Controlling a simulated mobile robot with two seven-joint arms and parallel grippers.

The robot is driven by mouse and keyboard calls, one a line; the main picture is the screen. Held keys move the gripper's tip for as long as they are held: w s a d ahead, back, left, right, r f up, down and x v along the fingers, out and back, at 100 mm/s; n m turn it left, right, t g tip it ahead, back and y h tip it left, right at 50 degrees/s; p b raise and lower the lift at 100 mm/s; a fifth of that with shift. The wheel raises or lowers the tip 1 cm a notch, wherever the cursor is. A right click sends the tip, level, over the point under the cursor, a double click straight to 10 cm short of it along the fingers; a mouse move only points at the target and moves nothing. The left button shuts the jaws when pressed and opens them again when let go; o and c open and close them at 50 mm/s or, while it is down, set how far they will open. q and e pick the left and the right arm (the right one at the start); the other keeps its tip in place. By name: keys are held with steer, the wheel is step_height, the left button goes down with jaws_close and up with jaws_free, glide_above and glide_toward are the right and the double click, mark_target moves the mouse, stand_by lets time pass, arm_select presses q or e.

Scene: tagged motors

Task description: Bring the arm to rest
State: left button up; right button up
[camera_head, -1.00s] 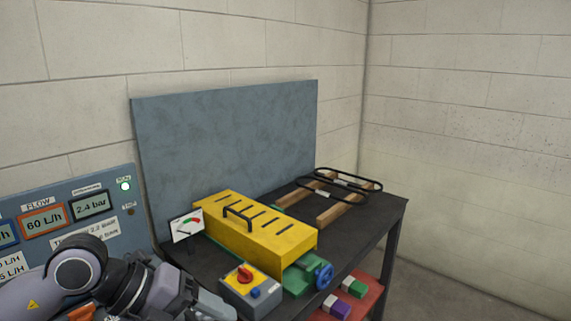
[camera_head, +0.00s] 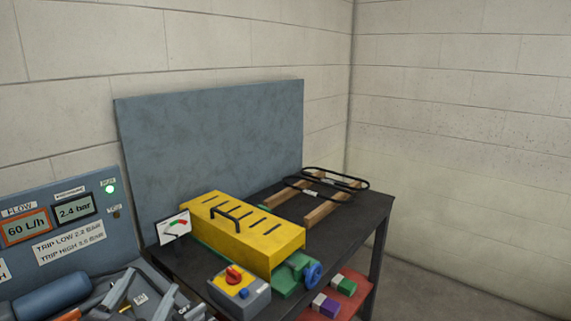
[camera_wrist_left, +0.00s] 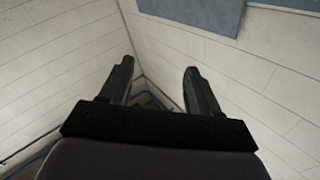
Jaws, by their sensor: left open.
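My left gripper (camera_head: 150,284) is at the bottom left of the head view, low over the sloped front of the control panel. Its two grey fingers are spread apart. In the left wrist view, the gripper (camera_wrist_left: 158,70) is open with nothing between its fingers, and pale block walls meet in a corner beyond it. My arm runs out of the head view at the lower left edge. My right gripper is not in view.
The blue-grey panel (camera_head: 107,238) has displays and a green light. A red shelf (camera_head: 355,300) holds tagged blocks. Floor at right is clear.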

arm_select(q)
steer(key=s+a+f+n+g+y, duration=0.3)
steer(key=s+f+g, duration=0.15)
steer(key=f, duration=0.45)
steer(key=s+f+g+h, duration=0.2)
steer(key=s+f+g, duration=0.9)
steer(key=s+f, duration=0.45)
steer(key=w+d+f+t+b, duration=0.1)
steer(key=w+f+t+b, duration=0.1)
steer(key=f, duration=0.4)
steer(key=w+d+f+t+h+b, duration=0.1)
steer(key=w+d+f+t+b, duration=0.1)
steer(key=f+t, duration=0.2)
steer(key=shift+w+d+f+t, duration=0.15)
steer(key=shift+w+f+t, duration=0.2)
steer(key=shift+f, duration=0.6)
